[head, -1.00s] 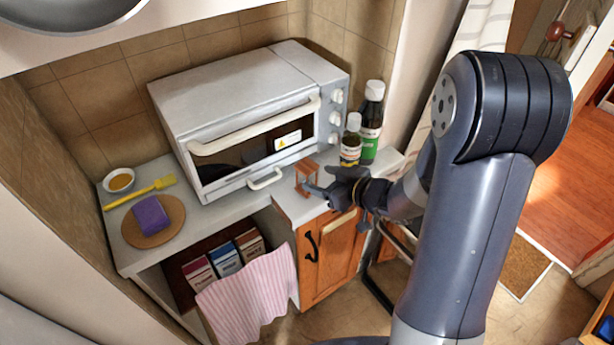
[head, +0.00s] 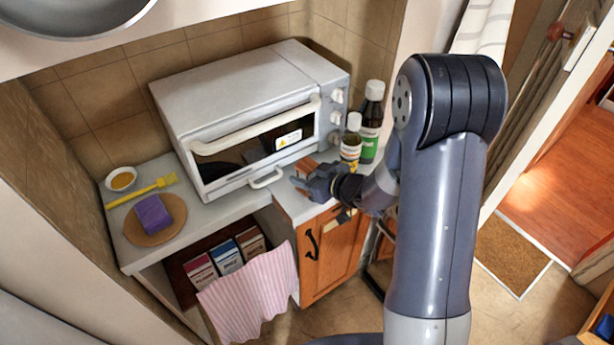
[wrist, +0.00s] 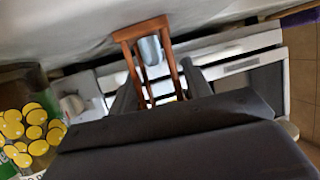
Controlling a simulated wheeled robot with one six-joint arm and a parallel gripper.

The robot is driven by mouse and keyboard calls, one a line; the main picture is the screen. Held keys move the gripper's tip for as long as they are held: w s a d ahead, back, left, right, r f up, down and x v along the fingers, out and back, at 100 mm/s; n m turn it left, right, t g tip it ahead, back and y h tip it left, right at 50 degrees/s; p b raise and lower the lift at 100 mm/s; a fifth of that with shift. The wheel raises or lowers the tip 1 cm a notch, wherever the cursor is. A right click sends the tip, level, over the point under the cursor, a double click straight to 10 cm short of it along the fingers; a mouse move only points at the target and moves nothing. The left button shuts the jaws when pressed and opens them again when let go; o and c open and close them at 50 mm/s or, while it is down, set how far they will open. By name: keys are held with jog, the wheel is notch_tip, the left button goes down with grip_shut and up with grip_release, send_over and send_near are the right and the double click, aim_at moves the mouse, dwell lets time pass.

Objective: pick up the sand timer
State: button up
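The sand timer has a reddish-brown wooden frame. In the head view the sand timer (head: 306,164) stands on the counter in front of the oven's right part, partly hidden by my gripper. In the wrist view the sand timer (wrist: 141,31) shows a glass bulb inside its frame. My gripper (head: 308,183) is low over the counter beside the timer. In the wrist view the fingers of my gripper (wrist: 158,80) are apart, one on each side of the timer's frame. I see no clear contact, and their lower parts are hidden by the gripper body.
A white-capped bottle (head: 351,144) and a dark, green-labelled bottle (head: 371,122) stand close right of the timer. The toaster oven (head: 240,105) is behind it. A purple sponge (head: 154,213) on a round board, a yellow brush (head: 140,191) and a small bowl (head: 121,178) are at left.

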jog(key=c, duration=0.7)
